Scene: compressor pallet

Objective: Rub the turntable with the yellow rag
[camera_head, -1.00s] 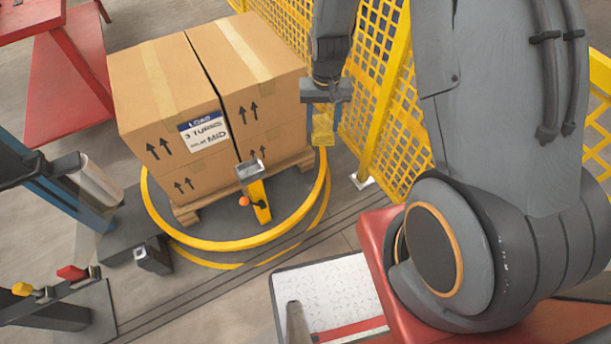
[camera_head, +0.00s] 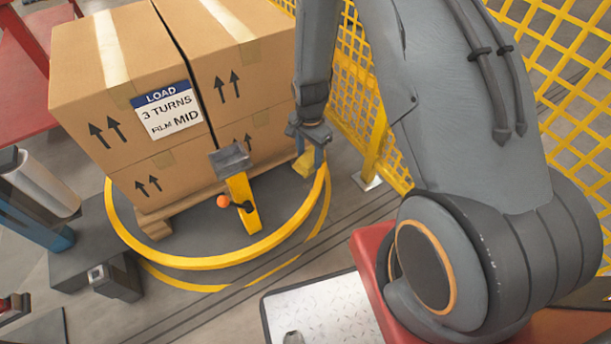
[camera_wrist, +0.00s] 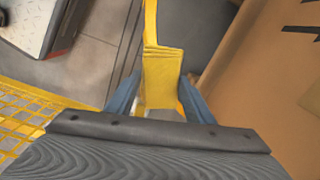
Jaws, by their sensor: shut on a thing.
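The turntable (camera_head: 285,212) is a dark round plate with a yellow rim, on the floor under the boxed load. My gripper (camera_head: 311,158) is at its right side, beside the load, pointing down. It is shut on the yellow rag (camera_head: 304,162), which sits between the blue fingers. In the wrist view the rag (camera_wrist: 162,78) hangs between the fingers, with the yellow rim running beyond it and dark plate beside it. The rag appears close to the plate near the rim; I cannot tell whether it touches.
Stacked cardboard boxes (camera_head: 135,88) on a wooden pallet (camera_head: 152,224) fill most of the turntable. A yellow mesh fence (camera_head: 352,95) is close on the right.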

